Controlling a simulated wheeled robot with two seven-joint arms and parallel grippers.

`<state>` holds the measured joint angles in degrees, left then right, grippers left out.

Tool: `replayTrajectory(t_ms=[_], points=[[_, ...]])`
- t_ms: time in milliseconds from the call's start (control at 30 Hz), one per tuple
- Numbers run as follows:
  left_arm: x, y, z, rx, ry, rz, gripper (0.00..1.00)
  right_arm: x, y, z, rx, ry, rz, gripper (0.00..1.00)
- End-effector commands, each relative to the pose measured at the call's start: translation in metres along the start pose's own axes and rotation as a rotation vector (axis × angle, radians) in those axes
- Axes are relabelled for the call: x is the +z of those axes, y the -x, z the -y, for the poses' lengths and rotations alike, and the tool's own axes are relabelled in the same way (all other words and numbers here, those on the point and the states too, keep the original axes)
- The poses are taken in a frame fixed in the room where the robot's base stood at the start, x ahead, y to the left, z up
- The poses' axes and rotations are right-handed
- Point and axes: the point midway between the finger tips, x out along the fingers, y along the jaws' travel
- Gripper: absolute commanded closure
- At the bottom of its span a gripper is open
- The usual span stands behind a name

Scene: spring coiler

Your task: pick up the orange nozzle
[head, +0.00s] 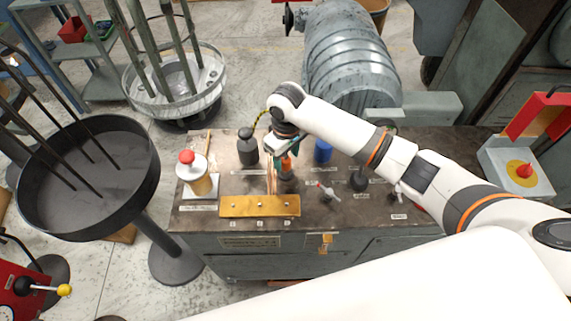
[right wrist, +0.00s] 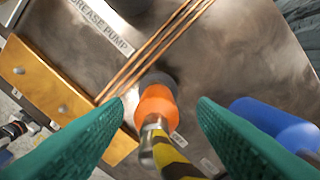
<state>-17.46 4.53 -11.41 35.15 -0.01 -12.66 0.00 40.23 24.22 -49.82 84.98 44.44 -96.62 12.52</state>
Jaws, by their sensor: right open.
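The orange nozzle (right wrist: 157,104) shows in the right wrist view between the two green finger pads, with a gap on each side. Its tip end meets a dark round base, and its near end has a metal collar and a yellow-and-black striped hose (right wrist: 172,158). In the head view the orange nozzle (head: 287,167) stands on the bench top just below my right gripper (head: 284,147). The right gripper is open and empty, with its fingers on either side of the nozzle. My left gripper is out of view.
The bench top (head: 225,150) also holds a dark bottle (head: 247,150), a blue cylinder (head: 323,152), a red-capped jar (head: 198,177), and a brass plate (head: 258,206) in front. Thin copper rods (right wrist: 150,55) lie beside the nozzle.

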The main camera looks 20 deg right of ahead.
Motion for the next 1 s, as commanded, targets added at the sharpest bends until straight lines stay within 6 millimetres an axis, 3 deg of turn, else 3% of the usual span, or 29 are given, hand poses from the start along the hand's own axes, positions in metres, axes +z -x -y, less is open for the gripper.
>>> replayTrajectory(t_ms=[233,533,833,1000], points=[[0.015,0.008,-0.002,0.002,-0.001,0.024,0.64,0.000,-0.034,-0.002,0.000,-0.001,-0.002,0.48],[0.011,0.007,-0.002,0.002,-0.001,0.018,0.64,0.001,-0.038,-0.002,-0.001,0.000,0.000,0.49],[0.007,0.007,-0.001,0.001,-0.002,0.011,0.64,0.001,-0.038,-0.002,-0.001,0.000,0.000,0.99],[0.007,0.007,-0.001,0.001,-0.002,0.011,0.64,0.001,-0.037,-0.002,-0.001,0.000,0.001,1.00]])
